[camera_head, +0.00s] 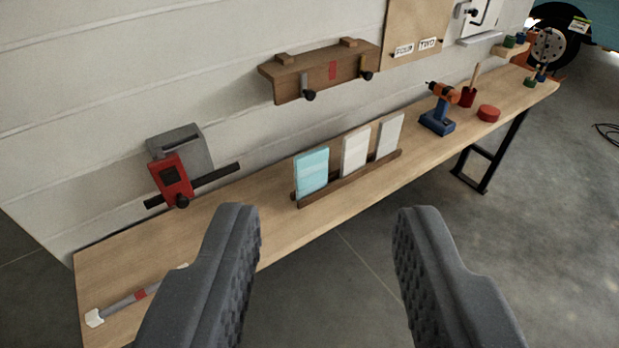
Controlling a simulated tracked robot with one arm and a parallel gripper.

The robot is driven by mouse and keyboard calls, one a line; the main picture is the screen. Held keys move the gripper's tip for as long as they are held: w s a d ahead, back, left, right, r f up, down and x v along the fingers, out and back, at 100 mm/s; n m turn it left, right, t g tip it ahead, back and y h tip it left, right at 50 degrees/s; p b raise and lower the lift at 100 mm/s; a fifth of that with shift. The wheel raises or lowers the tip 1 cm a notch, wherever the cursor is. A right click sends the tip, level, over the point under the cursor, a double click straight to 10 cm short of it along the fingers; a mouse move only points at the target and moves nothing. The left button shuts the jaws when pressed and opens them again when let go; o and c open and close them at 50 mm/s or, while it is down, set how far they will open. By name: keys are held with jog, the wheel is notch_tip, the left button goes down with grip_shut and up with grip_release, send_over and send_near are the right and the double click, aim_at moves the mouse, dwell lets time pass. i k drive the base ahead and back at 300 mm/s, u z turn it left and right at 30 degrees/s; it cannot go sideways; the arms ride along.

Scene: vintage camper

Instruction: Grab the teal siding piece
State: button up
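The teal siding piece (312,171) stands upright at the left end of a brown wooden rack (349,180) on the workbench. Two paler pieces stand in the same rack to its right, a cream one (355,151) and a light grey one (390,136). My gripper (328,222) is open and empty, its two dark textured fingers wide apart in the foreground. The teal piece shows beyond the gap between the fingers, apart from both. The lower edge of the piece is hidden behind the rack's front strip.
The long wooden workbench (240,215) runs along a white wall. A red and grey tool (172,178) is at the left, a hammer-like tool (135,297) at the near end. A drill (438,112) and red container (488,113) stand farther right. A wooden shelf (322,76) hangs above.

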aim_at(311, 168)
jog(key=u, duration=0.1)
jog(key=i, duration=1)
jog(key=z, duration=0.1)
